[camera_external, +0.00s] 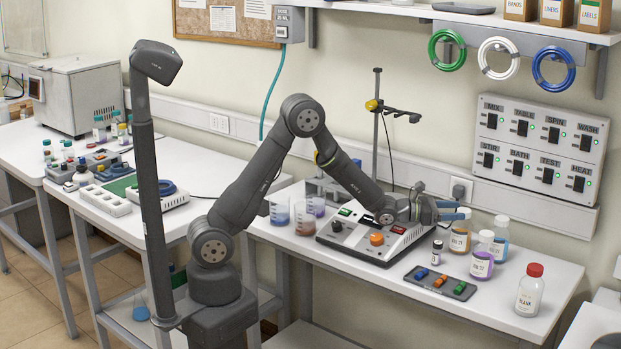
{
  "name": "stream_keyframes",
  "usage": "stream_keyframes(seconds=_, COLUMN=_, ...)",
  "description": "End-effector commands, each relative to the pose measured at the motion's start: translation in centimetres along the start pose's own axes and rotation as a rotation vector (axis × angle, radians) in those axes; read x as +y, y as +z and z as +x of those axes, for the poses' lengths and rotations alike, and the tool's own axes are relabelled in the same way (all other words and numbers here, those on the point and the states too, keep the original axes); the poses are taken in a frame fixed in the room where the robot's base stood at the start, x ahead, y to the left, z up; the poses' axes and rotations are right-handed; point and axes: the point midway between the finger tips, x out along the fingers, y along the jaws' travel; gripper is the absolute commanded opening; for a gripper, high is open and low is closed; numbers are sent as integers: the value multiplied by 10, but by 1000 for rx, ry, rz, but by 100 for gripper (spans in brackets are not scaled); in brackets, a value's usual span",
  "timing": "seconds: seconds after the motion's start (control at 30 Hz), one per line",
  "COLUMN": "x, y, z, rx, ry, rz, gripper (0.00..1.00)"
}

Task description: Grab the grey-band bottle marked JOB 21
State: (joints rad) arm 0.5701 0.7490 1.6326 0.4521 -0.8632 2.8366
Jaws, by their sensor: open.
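My gripper (458,210) is open and points right, with its blue-tipped fingers just above the bottle group at the right part of the bench. Below it stand a bottle with amber contents (460,240), a purple one (482,264) and a blue one (501,244), all with pale caps. A small dark vial (437,254) stands left of them. A clear bottle with a red cap (530,294) stands apart at the right, and its label seems to read BLANK. I cannot read JOB 21 or make out a grey band on any bottle.
A grey tester (375,238) with an orange knob sits under my forearm. A dark tray (440,284) with coloured pieces lies in front of the bottles. A stand (377,130) with a clamp rises behind. Beakers (280,212) are at the left.

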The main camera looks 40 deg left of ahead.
Motion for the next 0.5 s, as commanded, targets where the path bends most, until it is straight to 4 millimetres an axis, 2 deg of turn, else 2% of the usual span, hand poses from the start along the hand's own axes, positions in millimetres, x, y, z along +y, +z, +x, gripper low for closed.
stream_keyframes(seconds=0.1, x=-2, y=1, z=19, rx=-1, ry=0, rz=0, gripper=65)
stream_keyframes(seconds=0.2, x=-1, y=1, z=30, rx=-1, ry=0, rz=-1, gripper=65)
stream_keyframes(seconds=0.5, x=-1, y=1, z=35, rx=0, ry=0, rz=-1, gripper=65)
